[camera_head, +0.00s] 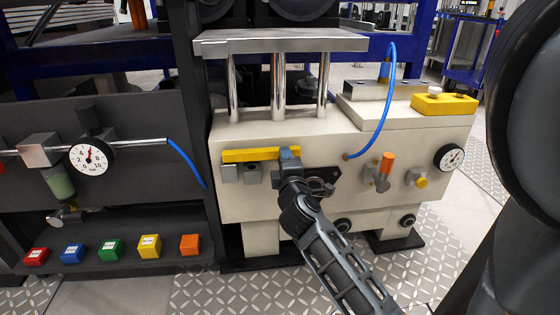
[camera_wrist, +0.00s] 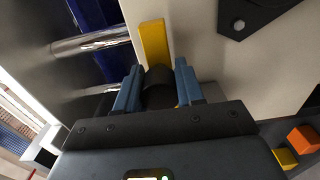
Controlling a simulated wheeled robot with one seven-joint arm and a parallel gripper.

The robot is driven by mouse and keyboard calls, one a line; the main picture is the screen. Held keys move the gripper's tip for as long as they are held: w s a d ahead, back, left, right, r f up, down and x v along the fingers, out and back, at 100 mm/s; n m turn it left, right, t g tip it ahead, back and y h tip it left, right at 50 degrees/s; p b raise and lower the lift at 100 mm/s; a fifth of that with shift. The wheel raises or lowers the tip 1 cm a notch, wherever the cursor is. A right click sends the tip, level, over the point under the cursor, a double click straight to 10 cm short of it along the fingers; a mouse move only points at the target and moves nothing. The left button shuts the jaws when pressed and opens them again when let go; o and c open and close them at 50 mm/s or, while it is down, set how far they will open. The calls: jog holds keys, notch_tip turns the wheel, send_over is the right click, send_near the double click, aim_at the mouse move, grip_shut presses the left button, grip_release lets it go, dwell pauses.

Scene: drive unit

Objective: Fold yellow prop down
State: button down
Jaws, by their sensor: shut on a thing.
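The yellow prop (camera_head: 250,155) is a long flat bar lying about level across the upper left front of the cream drive unit (camera_head: 340,135). In the wrist view the prop (camera_wrist: 155,45) runs away from between my fingers. My gripper (camera_head: 288,155) is at the bar's right end, its blue fingertips on either side of a dark round part there. In the wrist view my gripper (camera_wrist: 158,88) is shut on this dark end piece of the prop. The fingers and the dark piece hide the bar's near end.
A blue hose (camera_head: 388,100) arcs over the unit's right side. An orange-handled valve (camera_head: 385,165) and a gauge (camera_head: 449,158) are right of my gripper. Metal columns (camera_head: 278,85) carry a plate above. Coloured blocks (camera_head: 110,250) sit low at left.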

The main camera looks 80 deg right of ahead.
jog(key=shift+f, duration=0.2)
jog(key=c, duration=0.7)
grip_release()
jog(key=v, duration=0.7)
jog(key=shift+s+a, duration=0.15)
jog(key=shift+a, duration=0.2)
